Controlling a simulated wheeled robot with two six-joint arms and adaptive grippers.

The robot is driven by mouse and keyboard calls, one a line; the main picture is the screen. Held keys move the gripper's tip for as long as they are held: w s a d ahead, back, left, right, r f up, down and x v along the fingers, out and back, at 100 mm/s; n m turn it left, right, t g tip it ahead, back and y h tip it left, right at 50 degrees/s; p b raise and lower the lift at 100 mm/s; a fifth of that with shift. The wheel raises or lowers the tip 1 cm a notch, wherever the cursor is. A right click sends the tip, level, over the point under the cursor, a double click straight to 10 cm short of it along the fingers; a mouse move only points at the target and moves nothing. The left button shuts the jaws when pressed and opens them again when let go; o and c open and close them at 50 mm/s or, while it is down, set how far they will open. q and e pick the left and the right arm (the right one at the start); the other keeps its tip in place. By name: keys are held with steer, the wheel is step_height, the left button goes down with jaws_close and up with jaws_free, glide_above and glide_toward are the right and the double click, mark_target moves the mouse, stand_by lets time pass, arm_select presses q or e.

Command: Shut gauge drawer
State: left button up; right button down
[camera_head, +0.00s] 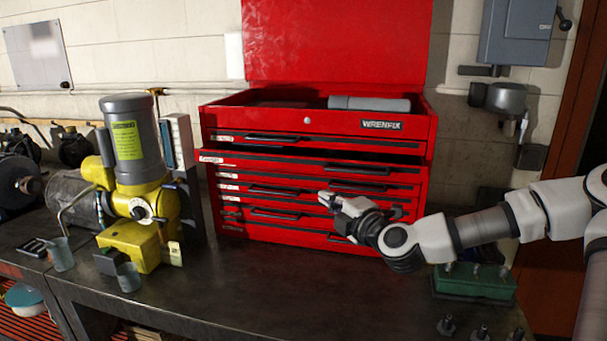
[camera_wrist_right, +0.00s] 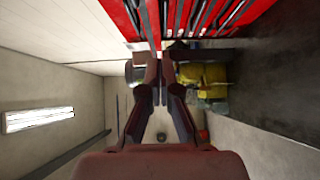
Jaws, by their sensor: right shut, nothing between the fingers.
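A red tool chest (camera_head: 416,130) stands on the bench with its lid up. The drawer below the top one, probably the gauge drawer (camera_head: 270,161), sticks out a little, with a dark gap above its front. Its label is too small to read surely. My right gripper (camera_head: 326,199) is shut and empty, in front of the chest's lower drawers and below the protruding drawer. I cannot tell if it touches the chest. In the right wrist view its fingers (camera_wrist_right: 157,82) are together, with the red drawer fronts (camera_wrist_right: 205,15) above. My left gripper is out of view.
A yellow and grey pump (camera_head: 140,195) stands left of the chest, with small clear cups in front. A green block with metal pegs (camera_head: 475,285) lies under my right forearm. The bench top (camera_head: 260,285) before the chest is clear.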

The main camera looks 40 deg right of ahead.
steer(key=w+a, duration=0.1)
steer(key=w, duration=0.3)
steer(key=p, duration=0.1)
glide_toward(298, 170)
steer(key=w+a, duration=0.2)
steer(key=w, duration=0.1)
steer(key=w+d, duration=0.1)
steer(key=w+d+p, duration=0.1)
steer(key=w, duration=0.1)
steer(key=shift+r, duration=0.1)
steer(key=shift+d, duration=0.35)
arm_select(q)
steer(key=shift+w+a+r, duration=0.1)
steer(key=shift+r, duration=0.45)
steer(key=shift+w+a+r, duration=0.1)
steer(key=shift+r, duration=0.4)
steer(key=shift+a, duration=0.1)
arm_select(e)
steer(key=shift+w+a, duration=0.15)
